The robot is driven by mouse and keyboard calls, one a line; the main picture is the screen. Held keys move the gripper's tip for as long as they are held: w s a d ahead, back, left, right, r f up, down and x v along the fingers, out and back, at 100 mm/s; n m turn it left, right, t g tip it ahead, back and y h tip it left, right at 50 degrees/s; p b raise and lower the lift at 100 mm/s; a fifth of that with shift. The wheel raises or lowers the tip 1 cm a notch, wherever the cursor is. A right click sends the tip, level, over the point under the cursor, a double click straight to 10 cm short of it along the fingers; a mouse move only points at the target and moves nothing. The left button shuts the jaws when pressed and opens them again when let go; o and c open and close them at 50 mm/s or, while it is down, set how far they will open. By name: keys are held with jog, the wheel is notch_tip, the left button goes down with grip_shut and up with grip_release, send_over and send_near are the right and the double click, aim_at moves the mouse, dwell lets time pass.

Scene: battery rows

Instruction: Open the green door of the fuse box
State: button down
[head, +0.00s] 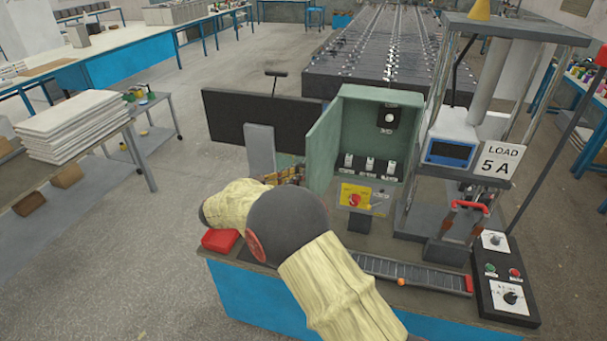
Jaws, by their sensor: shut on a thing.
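The green fuse box (376,101) stands on the bench in the middle of the head view. Its green door (323,148) is swung out at the left side of the box, so the inside shows. Inside are a row of small fuse holders (369,163) and a black and white fitting (390,118). My gripper (291,174) is at the door's outer edge, low on its left, and is shut on it. My arm hides most of the gripper, and the fingertips are hard to make out.
Below the box is a yellow panel with a red knob (355,200). A "LOAD 5 A" sign (500,160) and a test rig stand to the right, with a black control box (506,280) in front. A dark monitor (262,120) stands behind my gripper. A red object (220,240) lies at the bench's left edge.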

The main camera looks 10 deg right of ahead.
jog(key=shift+w+a, duration=0.15)
jog(key=shift+a, duration=0.05)
dwell(0.3)
jog(key=c, duration=2)
grip_release()
jog(key=shift+o, duration=0.2)
jog(key=v, duration=1.2)
jog(key=shift+w+a, duration=0.1)
